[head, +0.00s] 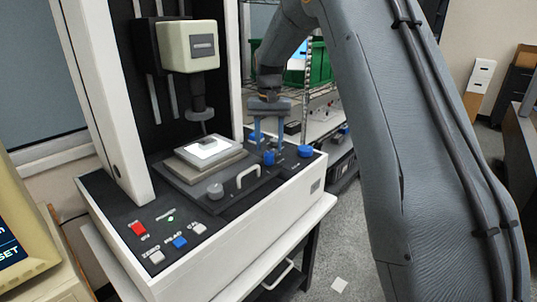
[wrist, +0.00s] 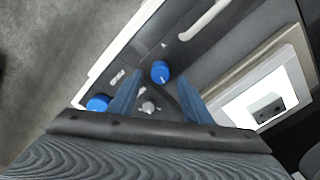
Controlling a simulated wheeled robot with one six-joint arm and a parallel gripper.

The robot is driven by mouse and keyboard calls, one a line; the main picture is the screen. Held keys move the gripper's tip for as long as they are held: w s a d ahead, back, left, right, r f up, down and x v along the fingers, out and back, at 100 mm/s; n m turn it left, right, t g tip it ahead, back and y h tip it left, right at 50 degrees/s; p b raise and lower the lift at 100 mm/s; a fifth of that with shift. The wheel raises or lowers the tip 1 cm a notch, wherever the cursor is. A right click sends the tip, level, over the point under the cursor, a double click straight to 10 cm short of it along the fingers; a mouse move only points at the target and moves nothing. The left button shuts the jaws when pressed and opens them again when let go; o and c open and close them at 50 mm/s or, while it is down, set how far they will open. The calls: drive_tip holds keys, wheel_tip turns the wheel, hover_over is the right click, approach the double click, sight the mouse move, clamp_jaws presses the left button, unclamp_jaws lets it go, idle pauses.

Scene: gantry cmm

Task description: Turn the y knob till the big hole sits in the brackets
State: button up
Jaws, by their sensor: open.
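Two blue knobs are on the machine's dark top: one near the white handle (head: 268,157), and one by the right edge (head: 305,151). Their labels are too small to read, so I cannot tell which is y. My gripper (head: 268,143) is open, its fingers pointing down just behind the nearer knob. In the wrist view that knob (wrist: 160,71) appears beyond and between the fingertips (wrist: 159,84); the other knob (wrist: 97,103) is left of them. A bright plate (head: 207,148) lies on the stage under the probe head (head: 190,46). The big hole and brackets are not visible.
A white handle (head: 248,176) and a grey knob (head: 215,191) are at the front of the stage. Red, blue and white buttons (head: 180,242) lie front left. A small grey knob (wrist: 148,107) shows between the fingers. A monitor (head: 20,230) is cut off at left.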

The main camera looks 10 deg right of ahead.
sight(269, 153)
drive_tip(key=shift+r+b, duration=0.3)
drive_tip(key=shift+r, duration=1.55)
drive_tip(key=shift+s, duration=0.1)
drive_tip(key=s+f+n, duration=0.1)
drive_tip(key=s+f, duration=0.3)
drive_tip(key=s, duration=0.7)
drive_tip(key=s+f+n, duration=0.1)
drive_tip(key=s+f, duration=0.3)
drive_tip(key=s, duration=0.7)
drive_tip(key=s+f+n+t, duration=0.1)
drive_tip(key=s+f, duration=0.3)
drive_tip(key=s, duration=0.8)
drive_tip(key=shift+a, duration=0.15)
drive_tip(key=shift+c, duration=0.3)
